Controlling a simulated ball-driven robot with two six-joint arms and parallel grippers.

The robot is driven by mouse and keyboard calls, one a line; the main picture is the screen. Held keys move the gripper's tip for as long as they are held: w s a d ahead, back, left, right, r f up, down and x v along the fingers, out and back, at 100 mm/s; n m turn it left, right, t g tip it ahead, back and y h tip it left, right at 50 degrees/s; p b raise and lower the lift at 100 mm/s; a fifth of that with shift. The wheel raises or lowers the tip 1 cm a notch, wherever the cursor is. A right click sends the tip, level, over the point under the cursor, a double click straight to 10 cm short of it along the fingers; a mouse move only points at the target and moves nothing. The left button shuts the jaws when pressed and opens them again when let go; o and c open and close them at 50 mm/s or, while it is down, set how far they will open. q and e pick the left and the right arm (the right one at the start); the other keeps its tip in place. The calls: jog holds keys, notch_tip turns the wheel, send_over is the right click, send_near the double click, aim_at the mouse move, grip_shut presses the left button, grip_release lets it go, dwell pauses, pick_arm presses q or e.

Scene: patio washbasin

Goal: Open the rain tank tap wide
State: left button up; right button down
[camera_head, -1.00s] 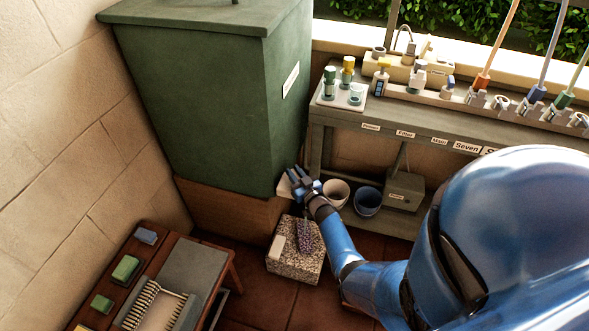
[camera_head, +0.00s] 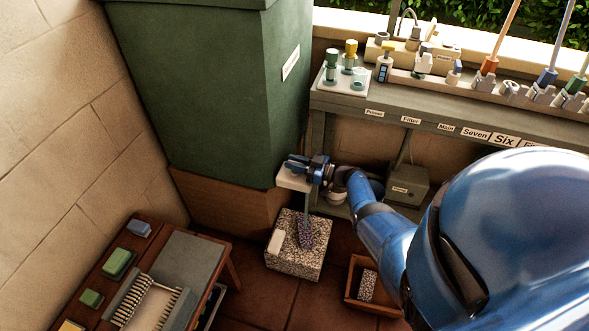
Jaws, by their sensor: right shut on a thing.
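The green rain tank (camera_head: 215,95) stands at the back left on a brown plinth (camera_head: 228,205). My right gripper (camera_head: 296,165) is at the tank's lower right edge, just above a pale block (camera_head: 291,181). It is shut on the tap there, which its fingers mostly hide. How far the tap is turned cannot be made out. A thin bluish strip, like a stream of water (camera_head: 306,205), hangs below the gripper. It reaches down to a mottled purple thing (camera_head: 306,235) on a speckled stone block (camera_head: 293,262). My left gripper is not in view.
A grey bench (camera_head: 450,120) with labels, bottles and brushes runs along the right. A grey box (camera_head: 406,185) sits below it. A wooden crate (camera_head: 357,300) stands on the floor beside my right arm. A low wooden table (camera_head: 195,260) is at the lower left.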

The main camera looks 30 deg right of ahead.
jog(key=shift+s+f+n+g+y+b, duration=0.1)
jog(key=shift+n+g+y+b, duration=0.3)
jog(key=shift+y+b, duration=0.1)
jog(key=shift+d, duration=0.1)
jog(key=c, duration=1.2)
grip_release()
jog(key=shift+c, duration=0.2)
jog(key=shift+o, duration=0.9)
jog(key=shift+s+d, duration=0.15)
jog(key=p+v, duration=0.1)
jog(key=v, duration=0.9)
jog(key=shift+s+d, duration=0.2)
jog(key=shift+s, duration=0.05)
